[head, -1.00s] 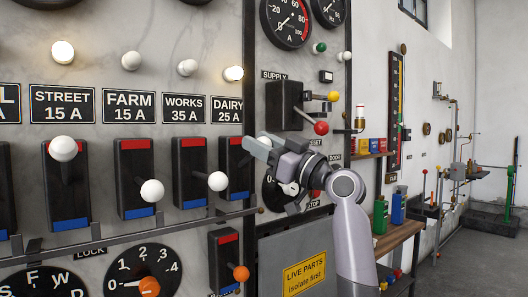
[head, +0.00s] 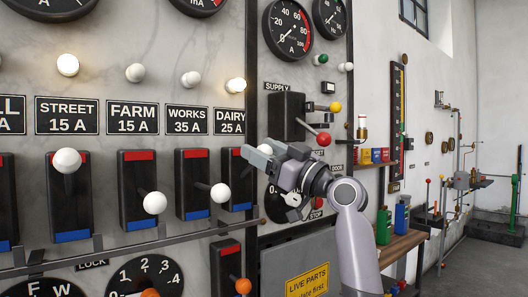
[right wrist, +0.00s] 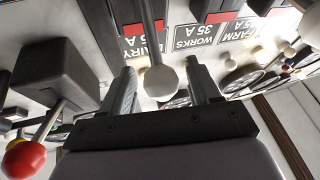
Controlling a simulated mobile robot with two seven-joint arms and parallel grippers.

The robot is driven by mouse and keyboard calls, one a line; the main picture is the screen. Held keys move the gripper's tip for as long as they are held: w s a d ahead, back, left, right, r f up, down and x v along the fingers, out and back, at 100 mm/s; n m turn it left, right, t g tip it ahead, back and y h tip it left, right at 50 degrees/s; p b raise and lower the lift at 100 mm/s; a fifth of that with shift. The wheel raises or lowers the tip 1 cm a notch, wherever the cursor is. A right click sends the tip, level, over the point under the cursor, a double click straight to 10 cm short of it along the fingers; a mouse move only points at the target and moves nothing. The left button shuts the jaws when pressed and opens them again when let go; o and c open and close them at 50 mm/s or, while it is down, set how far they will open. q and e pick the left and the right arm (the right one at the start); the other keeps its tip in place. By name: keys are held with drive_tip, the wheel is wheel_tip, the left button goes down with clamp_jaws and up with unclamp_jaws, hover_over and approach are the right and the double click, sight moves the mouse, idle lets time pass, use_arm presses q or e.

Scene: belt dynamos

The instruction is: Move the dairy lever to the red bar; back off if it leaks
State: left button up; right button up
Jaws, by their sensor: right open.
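The dairy lever's dark box (head: 232,183) has a red bar (head: 235,152) at its top and a blue bar (head: 238,207) at its foot, below the DAIRY 25 A plate (head: 230,121). In the head view my right gripper (head: 256,157) covers most of this lever, near the red bar's height. In the right wrist view the lever's white ball knob (right wrist: 160,83) hangs on a grey rod between the two open fingers (right wrist: 162,92). Gaps show on both sides of the knob. The lamp (head: 236,85) above the plate glows warm. My left gripper is out of view.
The works lever (head: 220,194) stands close to the left. A rail (head: 110,250) runs below the levers. Two dials (head: 287,28) hang above. The mA meter (head: 198,4) is cut off.

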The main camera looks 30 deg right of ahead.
drive_tip(key=b+v, duration=0.2)
drive_tip(key=v, duration=0.5)
drive_tip(key=shift+b, duration=0.35)
